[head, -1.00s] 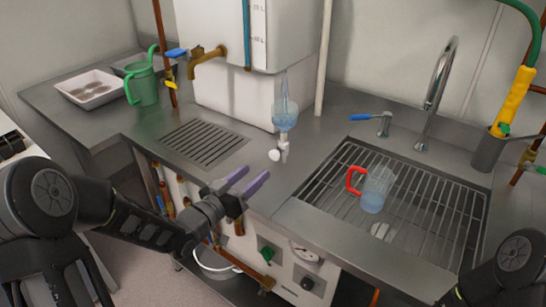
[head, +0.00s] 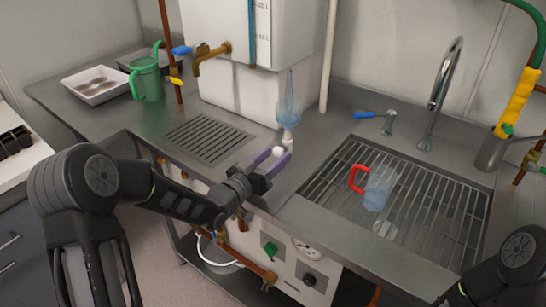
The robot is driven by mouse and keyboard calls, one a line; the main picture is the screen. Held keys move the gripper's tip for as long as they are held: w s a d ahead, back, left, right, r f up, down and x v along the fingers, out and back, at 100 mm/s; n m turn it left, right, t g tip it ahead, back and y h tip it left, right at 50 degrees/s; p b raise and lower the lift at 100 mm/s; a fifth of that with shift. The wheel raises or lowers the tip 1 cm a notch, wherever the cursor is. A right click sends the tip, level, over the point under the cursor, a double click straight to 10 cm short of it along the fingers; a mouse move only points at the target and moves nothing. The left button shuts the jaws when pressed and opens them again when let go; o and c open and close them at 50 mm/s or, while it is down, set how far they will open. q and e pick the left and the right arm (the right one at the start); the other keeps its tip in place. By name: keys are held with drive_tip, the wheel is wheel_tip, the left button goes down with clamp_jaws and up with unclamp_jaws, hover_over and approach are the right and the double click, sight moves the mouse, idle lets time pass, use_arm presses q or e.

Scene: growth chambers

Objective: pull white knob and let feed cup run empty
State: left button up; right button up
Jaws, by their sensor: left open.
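The feed cup (head: 288,112) is a small clear cup with blue liquid, upright on a white fitting in front of the white tank (head: 227,83). The white knob (head: 258,158) sits at the front of that fitting, low over the counter. My left gripper (head: 274,155) is open, its purple fingers reaching up to the knob, which shows between or just beside them. I cannot tell whether the fingers touch it. Of my right arm only a dark part shows at the lower right; its gripper is out of view.
A clear jug with a red handle (head: 379,188) stands on the sink grating (head: 330,205). A tall faucet (head: 440,85) is behind it. A green jug (head: 147,78) and white tray (head: 95,86) are at the left. The drain grille (head: 205,140) lies left of the knob.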

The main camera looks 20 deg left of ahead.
use_arm(q)
drive_tip(key=shift+c, duration=0.3)
clamp_jaws()
idle(1.1)
